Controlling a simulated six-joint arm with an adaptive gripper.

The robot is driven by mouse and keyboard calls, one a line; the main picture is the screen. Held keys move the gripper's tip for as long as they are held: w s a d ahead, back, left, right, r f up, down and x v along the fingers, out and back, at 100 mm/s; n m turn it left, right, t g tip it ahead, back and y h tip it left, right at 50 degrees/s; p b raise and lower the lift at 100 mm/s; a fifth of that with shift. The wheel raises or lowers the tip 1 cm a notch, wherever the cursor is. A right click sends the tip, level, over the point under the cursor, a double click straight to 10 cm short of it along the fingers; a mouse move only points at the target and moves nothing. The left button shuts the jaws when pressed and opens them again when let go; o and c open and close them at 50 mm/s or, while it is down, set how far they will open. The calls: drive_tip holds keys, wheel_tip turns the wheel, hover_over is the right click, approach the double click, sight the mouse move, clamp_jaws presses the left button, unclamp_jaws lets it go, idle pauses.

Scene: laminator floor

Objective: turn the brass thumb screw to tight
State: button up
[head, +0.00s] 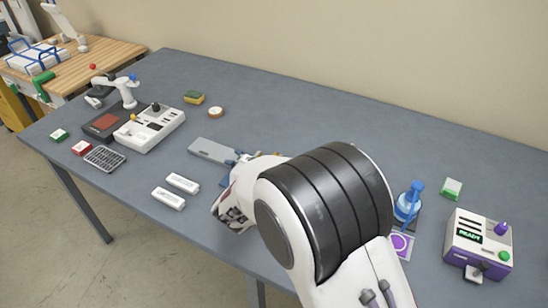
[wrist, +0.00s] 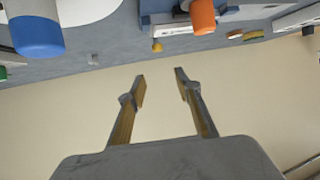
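In the wrist view, which sees the place upside down, a small brass-yellow knob (wrist: 157,46) shows at the edge of a blue and white device (wrist: 165,20); it looks like the thumb screw. An orange cylinder (wrist: 203,16) is beside it. In the head view my arm hides most of this device and the knob. My gripper (wrist: 161,80) is open and empty, its two fingers apart, with the knob beyond the fingertips and not touched. How far the screw is turned cannot be told.
A grey plate (head: 211,149) and two white bars (head: 175,190) lie left of my arm. A white machine (head: 150,128) with another yellow knob stands further left. The table's back is mostly clear.

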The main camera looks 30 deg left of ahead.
drive_tip(key=shift+f, duration=1.4)
drive_tip(key=shift+w, duration=0.1)
drive_tip(key=shift+x, duration=3.8)
clamp_jaws()
